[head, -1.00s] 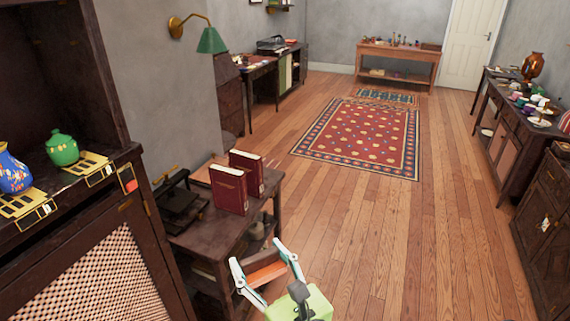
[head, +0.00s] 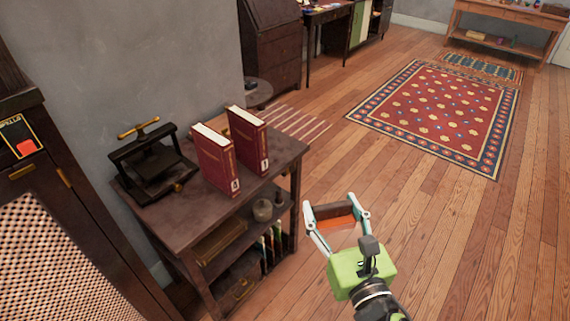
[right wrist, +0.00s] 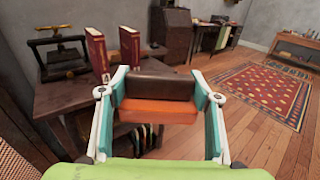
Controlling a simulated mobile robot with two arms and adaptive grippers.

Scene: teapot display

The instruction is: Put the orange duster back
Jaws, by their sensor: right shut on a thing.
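The orange duster (head: 337,221) has a dark brown top and an orange lower part. My right gripper (head: 336,206) is shut on it and holds it in the air, right of the dark side table (head: 257,163). In the right wrist view the duster (right wrist: 158,109) sits between the two fingers (right wrist: 158,98), touching both. My left gripper is not in view.
Two red books (head: 216,160) stand upright on the table, with a black press (head: 151,160) at its left. Its lower shelves hold small pots and other items. A patterned rug (head: 437,112) lies on open wooden floor behind. A lattice-front cabinet (head: 40,262) stands at left.

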